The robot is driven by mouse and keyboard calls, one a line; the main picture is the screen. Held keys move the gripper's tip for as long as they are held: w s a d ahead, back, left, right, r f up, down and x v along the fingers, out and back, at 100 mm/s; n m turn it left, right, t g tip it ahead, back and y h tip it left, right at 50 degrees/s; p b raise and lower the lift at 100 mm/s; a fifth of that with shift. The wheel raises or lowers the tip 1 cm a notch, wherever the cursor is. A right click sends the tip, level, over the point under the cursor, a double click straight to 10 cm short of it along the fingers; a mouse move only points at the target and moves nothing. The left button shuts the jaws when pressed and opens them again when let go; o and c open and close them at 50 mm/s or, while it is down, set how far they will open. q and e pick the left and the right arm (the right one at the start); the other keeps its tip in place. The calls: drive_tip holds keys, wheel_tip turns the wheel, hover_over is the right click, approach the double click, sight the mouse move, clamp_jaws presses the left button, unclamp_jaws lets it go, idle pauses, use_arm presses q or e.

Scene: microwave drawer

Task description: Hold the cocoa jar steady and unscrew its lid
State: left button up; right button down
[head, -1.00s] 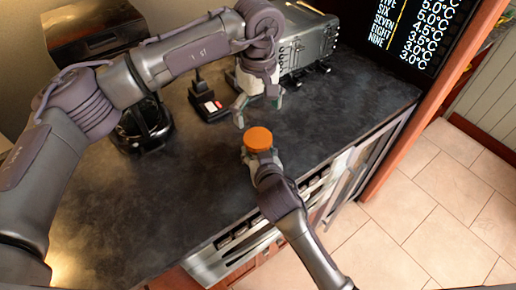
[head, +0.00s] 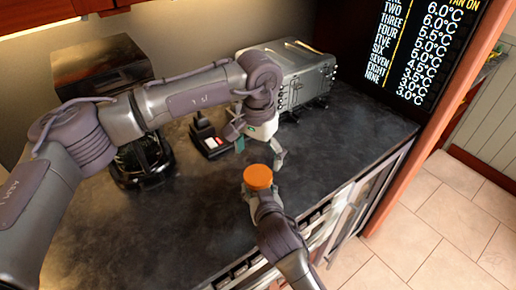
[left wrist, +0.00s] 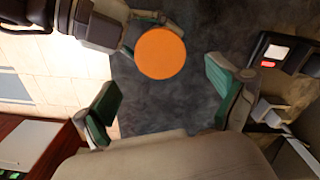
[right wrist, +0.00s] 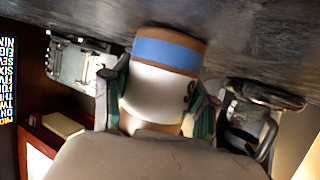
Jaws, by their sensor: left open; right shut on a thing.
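The cocoa jar shows in the head view as its round orange lid (head: 258,177), above the dark counter near its front edge. In the right wrist view the jar (right wrist: 160,95) is white with a blue band, and my right gripper (right wrist: 160,100) is shut around its body. My left gripper (head: 258,150) is open and empty, just behind and above the lid in the head view. In the left wrist view the orange lid (left wrist: 160,53) lies beyond the green-padded fingers, apart from both. The lid is on the jar.
A grey appliance (head: 290,75) stands at the back of the counter (head: 340,140). A small black device (head: 209,138) and a dark glass pot (head: 140,160) stand on the left. The counter right of the jar is clear.

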sight(258, 175)
use_arm(q)
wheel_tip(258, 175, down, 6)
drive_tip(key=shift+f, duration=0.1)
idle(0.4)
